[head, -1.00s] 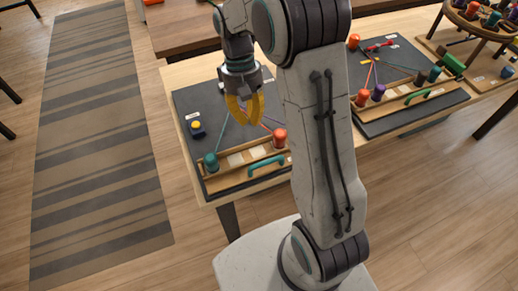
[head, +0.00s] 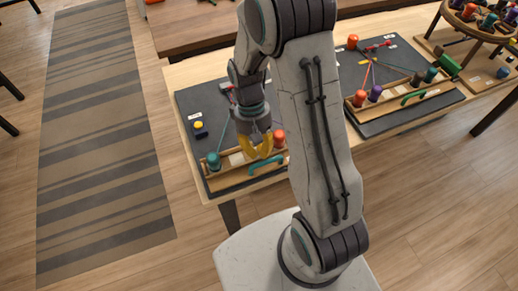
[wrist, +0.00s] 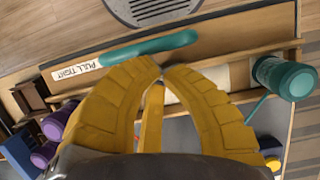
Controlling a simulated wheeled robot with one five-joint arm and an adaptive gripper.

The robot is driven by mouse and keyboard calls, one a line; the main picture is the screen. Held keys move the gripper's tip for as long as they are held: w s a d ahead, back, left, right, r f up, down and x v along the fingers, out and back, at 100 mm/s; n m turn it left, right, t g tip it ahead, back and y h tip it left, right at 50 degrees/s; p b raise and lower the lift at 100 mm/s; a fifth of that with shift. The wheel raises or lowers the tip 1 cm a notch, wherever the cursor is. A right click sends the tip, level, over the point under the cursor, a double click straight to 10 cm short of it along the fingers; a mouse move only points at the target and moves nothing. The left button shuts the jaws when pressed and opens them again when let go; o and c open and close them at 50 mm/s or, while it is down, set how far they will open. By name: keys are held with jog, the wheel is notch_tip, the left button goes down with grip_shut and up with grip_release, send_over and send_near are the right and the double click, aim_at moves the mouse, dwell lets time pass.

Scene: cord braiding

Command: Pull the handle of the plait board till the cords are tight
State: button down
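The plait board (head: 188,106) is a dark board with a wooden rail at its front edge. Its handle (head: 268,165) is a teal bar on the rail's near side. In the wrist view the handle (wrist: 150,47) lies just beyond my fingertips, beside a "PULL TIGHT" label (wrist: 77,71). My gripper (head: 262,154) points down over the rail. In the wrist view its yellow fingers (wrist: 160,72) meet at the tips, with nothing seen between them. Whether they touch the handle is unclear. A teal spool (head: 213,162) and a red spool (head: 279,139) stand at the rail; a teal cord runs back.
A second board (head: 385,120) with spools and a green handle lies to the right. A small dark block with a yellow top (head: 199,129) sits on the left of the plait board. A round stand with spools (head: 485,18) is at the far right.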

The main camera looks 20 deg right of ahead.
jog(key=shift+s, duration=0.1)
dwell(0.3)
jog(key=shift+s+f+b, duration=0.25)
jog(key=shift+s+b, duration=0.3)
jog(key=shift+b, duration=0.2)
jog(key=shift+s+r, duration=0.1)
jog(key=shift+s, duration=0.3)
